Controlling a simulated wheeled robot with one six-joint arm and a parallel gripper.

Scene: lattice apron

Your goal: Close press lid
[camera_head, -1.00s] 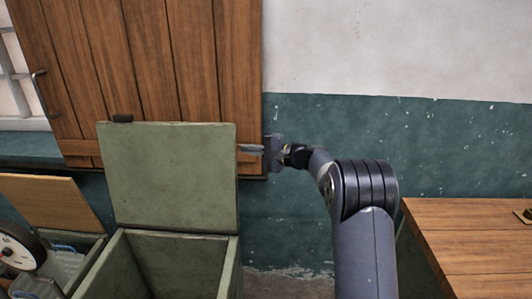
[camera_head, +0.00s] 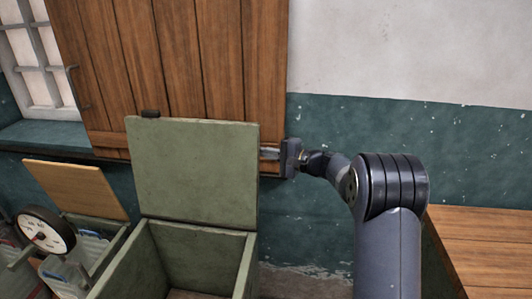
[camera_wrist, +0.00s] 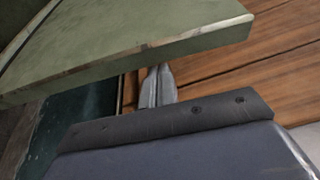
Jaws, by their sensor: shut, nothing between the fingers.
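The press lid (camera_head: 195,170) is a green panel standing upright, open, at the back of a green box (camera_head: 240,262). The box's inside is in view and looks empty. In the wrist view the shut fingertips (camera_wrist: 157,84) reach to the edge of the green lid (camera_wrist: 130,40). Whether they touch it I cannot tell.
A wooden shutter (camera_head: 220,60) hangs on the wall behind the lid. A wooden table (camera_head: 480,245) stands at the right. At the left are a dial gauge (camera_head: 45,231) and a smaller box with a raised wooden lid (camera_head: 75,188).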

